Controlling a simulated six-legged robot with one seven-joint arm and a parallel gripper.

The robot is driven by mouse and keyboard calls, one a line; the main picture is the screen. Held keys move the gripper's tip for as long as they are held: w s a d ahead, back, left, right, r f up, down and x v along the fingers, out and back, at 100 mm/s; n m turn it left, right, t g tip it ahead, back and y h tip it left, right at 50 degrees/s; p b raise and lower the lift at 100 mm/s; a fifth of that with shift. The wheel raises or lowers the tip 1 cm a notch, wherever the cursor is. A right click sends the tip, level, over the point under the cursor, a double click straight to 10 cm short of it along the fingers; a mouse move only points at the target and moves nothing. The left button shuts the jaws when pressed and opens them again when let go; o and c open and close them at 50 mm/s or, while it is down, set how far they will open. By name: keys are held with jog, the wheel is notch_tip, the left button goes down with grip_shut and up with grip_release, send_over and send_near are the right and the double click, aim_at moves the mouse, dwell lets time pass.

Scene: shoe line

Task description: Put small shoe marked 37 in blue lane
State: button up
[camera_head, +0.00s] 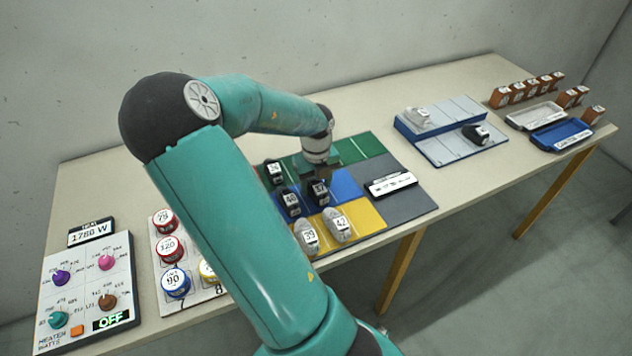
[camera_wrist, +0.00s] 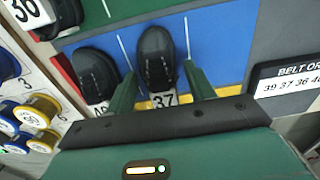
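The small dark shoe marked 37 (camera_head: 319,192) sits on the blue lane (camera_head: 346,186) of the coloured board. In the wrist view, shoe 37 (camera_wrist: 155,55) lies on blue with its label towards me. My gripper (camera_head: 320,172) is low over it. In the wrist view, the two green fingers of my gripper (camera_wrist: 160,72) stand on either side of shoe 37, with blue showing between them and the shoe. Another dark shoe marked 40 (camera_head: 291,202) is just left of it, also on blue.
Pale shoes 39 (camera_head: 307,236) and 42 (camera_head: 338,225) stand on the yellow lane (camera_head: 368,213). A dark shoe (camera_head: 273,171) is at the board's back left. A belt-order sign (camera_head: 390,184) lies on grey. A grey-blue rack (camera_head: 450,148) stands farther right, with bare table between.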

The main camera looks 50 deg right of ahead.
aim_at(316, 182)
jog(key=shift+o, duration=0.4)
jog(key=shift+r, duration=0.25)
notch_tip(316, 182, up, 12)
jog(key=w+a+r+n+t+y, duration=0.2)
jog(key=a+n+y, duration=0.1)
jog(key=a+n, duration=1.6)
jog(key=s+a+r+n+t+h, duration=0.1)
jog(key=s+a+r+n, duration=0.2)
jog(key=a+n, duration=0.5)
jog(key=s+a+r+n+t+h, duration=0.2)
jog(key=a+r+n, duration=0.3)
jog(key=n, duration=0.9)
jog(key=s+a, duration=0.1)
jog(key=a, duration=0.1)
jog(key=shift+s+a+r+t, duration=0.3)
jog(key=shift+s+a, duration=0.05)
jog(key=shift+s, duration=0.05)
